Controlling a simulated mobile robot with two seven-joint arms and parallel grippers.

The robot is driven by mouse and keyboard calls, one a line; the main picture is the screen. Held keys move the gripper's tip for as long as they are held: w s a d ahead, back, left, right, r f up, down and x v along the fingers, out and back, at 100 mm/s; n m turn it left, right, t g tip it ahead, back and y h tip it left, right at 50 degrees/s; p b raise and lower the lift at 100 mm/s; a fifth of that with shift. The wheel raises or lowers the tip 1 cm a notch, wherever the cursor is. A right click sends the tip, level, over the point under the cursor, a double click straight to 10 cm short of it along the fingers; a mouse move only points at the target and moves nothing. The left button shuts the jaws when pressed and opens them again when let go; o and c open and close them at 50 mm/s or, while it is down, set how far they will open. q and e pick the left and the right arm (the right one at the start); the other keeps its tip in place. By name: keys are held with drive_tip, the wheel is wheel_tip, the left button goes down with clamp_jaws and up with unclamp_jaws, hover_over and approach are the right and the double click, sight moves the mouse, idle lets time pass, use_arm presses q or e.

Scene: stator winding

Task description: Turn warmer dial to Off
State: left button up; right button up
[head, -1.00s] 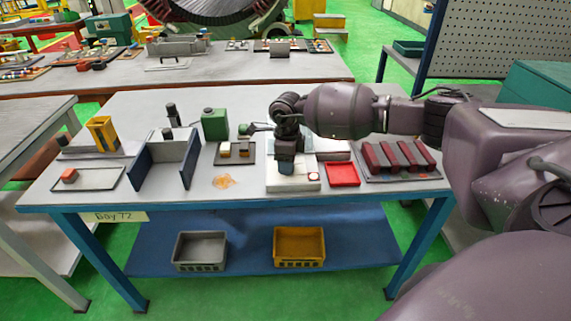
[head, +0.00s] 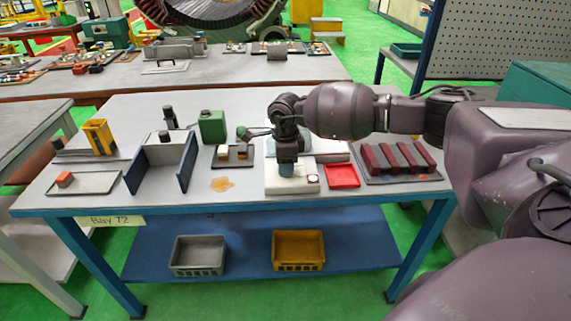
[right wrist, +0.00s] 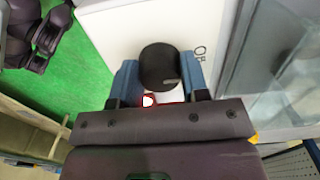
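The warmer (head: 276,187) is a white box on the front middle of the blue-framed bench. My right gripper (head: 286,170) points down over its top. The dial (right wrist: 160,66) is a round black knob with a small grey mark at its lower right in the right wrist view. My right gripper's blue fingers (right wrist: 161,80) stand on both sides of the dial, with no clear gap. I cannot tell whether they grip it or only flank it. Part of a label (right wrist: 199,50) shows beside the dial. My left gripper is not in view.
A red tray (head: 342,176) lies right of the warmer, with a rack of dark red blocks (head: 398,160) beyond it. A small tray of blocks (head: 233,155), a green canister (head: 212,126) and an orange stain (head: 222,184) are to the left. Two bins stand on the lower shelf.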

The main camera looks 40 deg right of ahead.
drive_tip(key=o, duration=0.5)
drive_tip(key=shift+c, duration=0.2)
wheel_tip(320, 180, up, 11)
drive_tip(key=shift+p, duration=0.3)
idle(0.4)
